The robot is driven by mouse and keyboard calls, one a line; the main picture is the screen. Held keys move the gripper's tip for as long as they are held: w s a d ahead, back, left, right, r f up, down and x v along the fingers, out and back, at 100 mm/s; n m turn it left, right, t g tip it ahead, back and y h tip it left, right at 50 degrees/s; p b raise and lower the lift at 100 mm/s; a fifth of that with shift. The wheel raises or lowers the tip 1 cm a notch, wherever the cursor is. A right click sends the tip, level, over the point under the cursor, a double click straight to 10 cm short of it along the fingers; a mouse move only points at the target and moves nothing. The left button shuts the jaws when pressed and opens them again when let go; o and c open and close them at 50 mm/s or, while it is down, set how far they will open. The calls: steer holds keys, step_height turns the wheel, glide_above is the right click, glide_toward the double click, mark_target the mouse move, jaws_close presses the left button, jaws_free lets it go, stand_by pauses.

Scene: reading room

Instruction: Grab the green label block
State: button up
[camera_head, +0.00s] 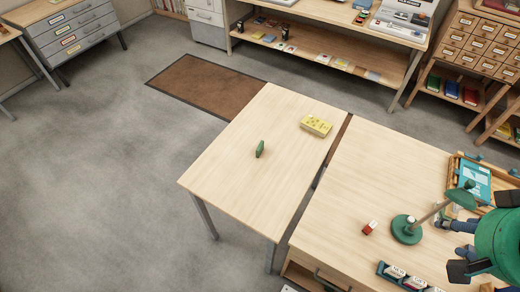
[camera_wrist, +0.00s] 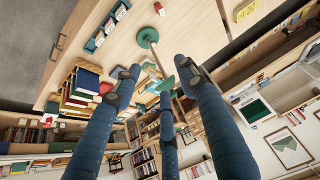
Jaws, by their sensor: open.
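The green label block (camera_head: 260,149) stands upright on the light wooden table (camera_head: 225,160), left of the yellow box. It does not show in the wrist view. My gripper (camera_head: 452,238) is at the lower right of the head view, over the other table by the green lamp, well away from the block. In the wrist view my gripper (camera_wrist: 160,82) has its blue fingers spread apart with nothing between them.
A green desk lamp (camera_head: 405,230), a red-and-white block (camera_head: 370,227) and a holder of labelled blocks (camera_head: 390,275) stand on the right table. The yellow box (camera_head: 316,126) lies near the block. A narrow gap separates the tables. Open floor (camera_head: 90,200) lies left.

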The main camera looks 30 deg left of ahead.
steer(key=w+a+r+g+y, duration=0.1)
steer(key=w+a, duration=0.5)
steer(key=w, duration=0.2)
steer(key=w+a+r+g, duration=0.1)
steer(key=w+a, duration=0.4)
steer(key=w, duration=0.4)
steer(key=w+a+f+n+g+p, duration=0.1)
steer(key=w+a+f, duration=0.2)
steer(key=w+a, duration=0.4)
steer(key=w+a+f+p, duration=0.1)
steer(key=w+a+f, duration=0.3)
steer(key=a, duration=0.5)
steer(key=w+a+f+g, duration=0.1)
steer(key=w+a+f, duration=0.1)
steer(key=a+f, duration=0.55)
steer(key=w+a+f+g, duration=0.15)
steer(key=a+f, duration=0.35)
steer(key=a, duration=0.5)
steer(key=s+a+f+h, duration=0.1)
steer(key=s+a+f, duration=0.1)
steer(key=a+f, duration=1.3)
steer(key=shift+s+a+f+n+p, duration=0.2)
steer(key=shift+a+f+n+p, duration=0.1)
steer(key=shift+f, duration=0.3)
